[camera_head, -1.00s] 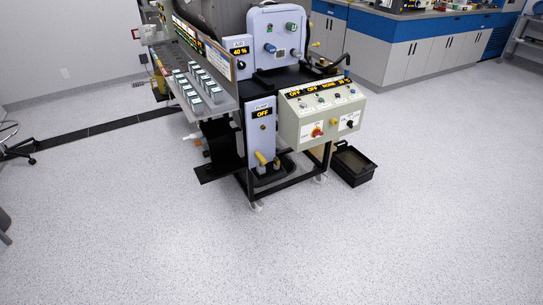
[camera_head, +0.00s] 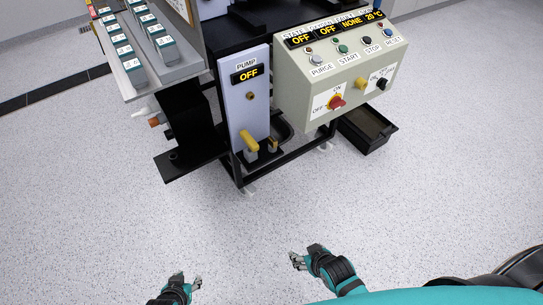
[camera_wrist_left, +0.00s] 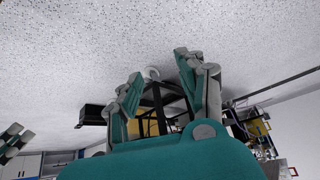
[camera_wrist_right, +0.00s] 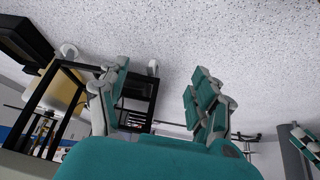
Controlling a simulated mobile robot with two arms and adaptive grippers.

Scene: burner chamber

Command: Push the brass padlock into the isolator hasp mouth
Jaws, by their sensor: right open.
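The red rotary isolator (camera_head: 335,102) with ON and OFF labels sits on the front of the pale control box (camera_head: 310,88). A small brass-yellow piece (camera_head: 361,83), which looks like the padlock, is on the same face just right of the isolator. The hasp mouth is too small to make out. My left gripper (camera_head: 190,280) is open and empty, low over the floor, well short of the box; its spread fingers show in the left wrist view (camera_wrist_left: 160,90). My right gripper (camera_head: 298,261) is also open and empty, below the box and apart from it.
A pump panel (camera_head: 250,100) reading OFF stands left of the box, with a yellow-handled valve (camera_head: 250,142) below it. A black tray (camera_head: 367,130) lies on the floor at right. A dark ledge (camera_head: 190,165) juts out at left. The floor in front is clear.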

